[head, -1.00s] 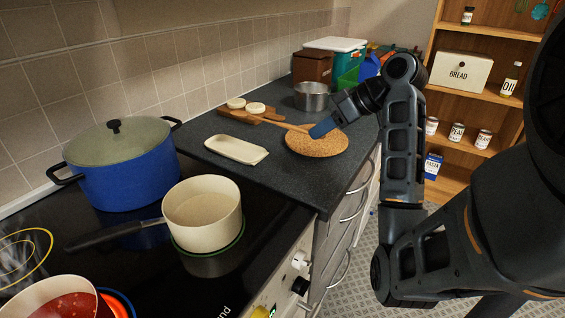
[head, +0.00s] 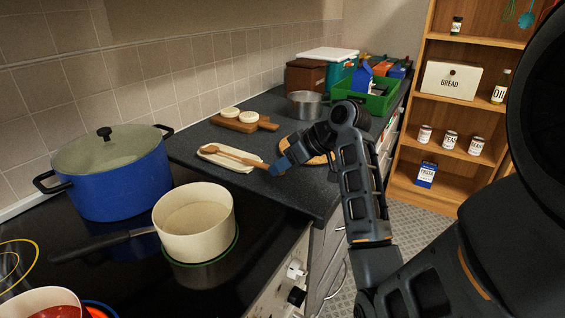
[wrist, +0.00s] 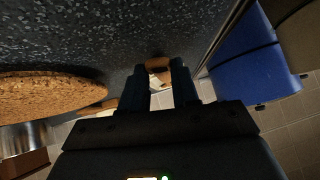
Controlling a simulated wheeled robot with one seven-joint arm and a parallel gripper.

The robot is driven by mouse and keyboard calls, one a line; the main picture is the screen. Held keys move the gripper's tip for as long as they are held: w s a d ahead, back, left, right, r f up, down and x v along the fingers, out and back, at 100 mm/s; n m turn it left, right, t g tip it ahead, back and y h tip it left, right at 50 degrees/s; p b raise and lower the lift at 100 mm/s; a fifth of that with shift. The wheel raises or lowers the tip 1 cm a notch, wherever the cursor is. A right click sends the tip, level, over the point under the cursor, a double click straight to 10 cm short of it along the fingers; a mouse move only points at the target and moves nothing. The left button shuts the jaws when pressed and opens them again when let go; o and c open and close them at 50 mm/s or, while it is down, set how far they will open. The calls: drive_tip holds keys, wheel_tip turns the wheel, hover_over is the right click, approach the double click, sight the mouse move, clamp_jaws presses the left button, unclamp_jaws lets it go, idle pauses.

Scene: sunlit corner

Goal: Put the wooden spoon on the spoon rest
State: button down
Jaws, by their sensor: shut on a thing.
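The wooden spoon (head: 240,158) is in my gripper (head: 275,167), which is shut on the end of its handle. Its bowl points left, over the cream spoon rest (head: 246,167). The spoon lines up along the rest in the head view; I cannot tell whether it touches it or hovers just above. In the wrist view a brown end of the spoon (wrist: 158,63) shows by the fingertips (wrist: 159,72). The dark fingers hide much of the handle there.
A round cork mat (head: 316,158) lies just right of the rest, partly behind my arm. A wooden board (head: 262,124) with white rounds lies behind. A blue pot (head: 110,185) and a cream saucepan (head: 195,225) stand on the hob at left. A steel pan (head: 305,105) stands farther back.

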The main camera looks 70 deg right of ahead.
drive_tip(key=shift+f, duration=0.1)
drive_tip(key=c, duration=0.8)
unclamp_jaws()
drive_tip(key=shift+c, duration=0.2)
drive_tip(key=shift+f+b, duration=0.25)
drive_tip(key=shift+b, duration=0.35)
drive_tip(key=v, duration=0.8)
drive_tip(key=shift+w+d+r, duration=0.2)
drive_tip(key=shift+r, duration=0.05)
